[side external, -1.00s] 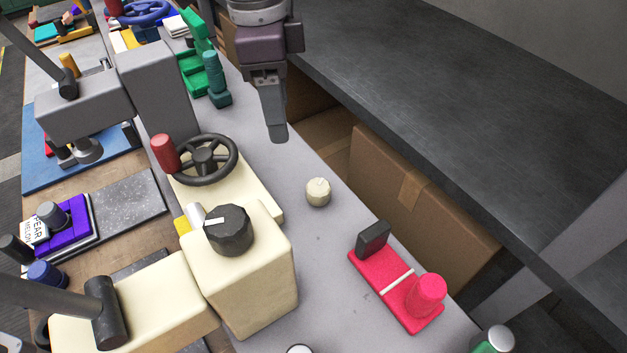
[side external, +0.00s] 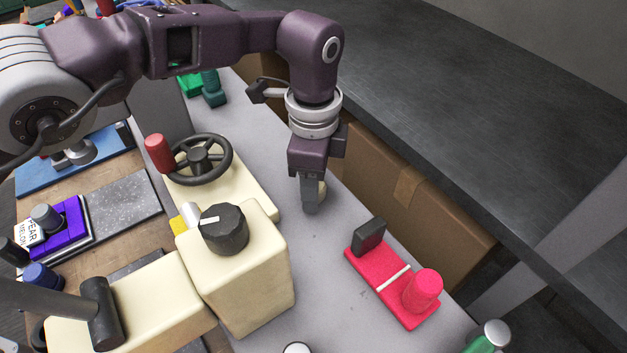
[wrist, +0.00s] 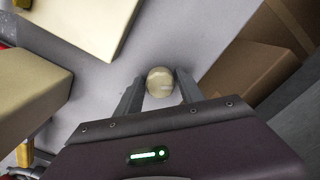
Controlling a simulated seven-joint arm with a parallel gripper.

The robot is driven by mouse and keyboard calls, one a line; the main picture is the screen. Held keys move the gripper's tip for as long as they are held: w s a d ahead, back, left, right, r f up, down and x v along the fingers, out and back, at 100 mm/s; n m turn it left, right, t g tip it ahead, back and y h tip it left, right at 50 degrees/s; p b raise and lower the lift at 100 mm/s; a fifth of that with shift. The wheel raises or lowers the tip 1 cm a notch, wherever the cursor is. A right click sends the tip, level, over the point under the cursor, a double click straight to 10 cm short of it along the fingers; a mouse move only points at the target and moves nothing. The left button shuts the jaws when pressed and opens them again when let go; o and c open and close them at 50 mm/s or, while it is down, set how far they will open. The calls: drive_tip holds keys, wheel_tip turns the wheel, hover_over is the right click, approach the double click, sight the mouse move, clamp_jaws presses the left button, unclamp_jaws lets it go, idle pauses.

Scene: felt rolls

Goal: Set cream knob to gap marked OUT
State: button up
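A small round cream knob (wrist: 160,82) is on the grey bench top. In the wrist view it lies between the two fingers of my gripper (wrist: 158,88), with a narrow gap seeming to show on each side. In the side external view my gripper (side external: 313,205) points down at the bench, and the knob (side external: 322,190) is mostly hidden behind its fingers. The fingers look apart and not closed on the knob. I cannot make out any gap marked OUT in these views.
A cream box (side external: 245,275) with a dark dial (side external: 225,229) stands left of my gripper, with a black handwheel (side external: 200,158) behind it. A pink base (side external: 392,285) with a pink knob sits to the right. A cardboard box (side external: 410,195) stands beyond the bench edge.

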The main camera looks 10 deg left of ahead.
clamp_jaws()
drive_tip(key=shift+n, duration=2.9)
drive_tip(key=shift+o, duration=2)
unclamp_jaws()
wheel_tip(320, 180, up, 7)
drive_tip(key=shift+r, duration=0.1)
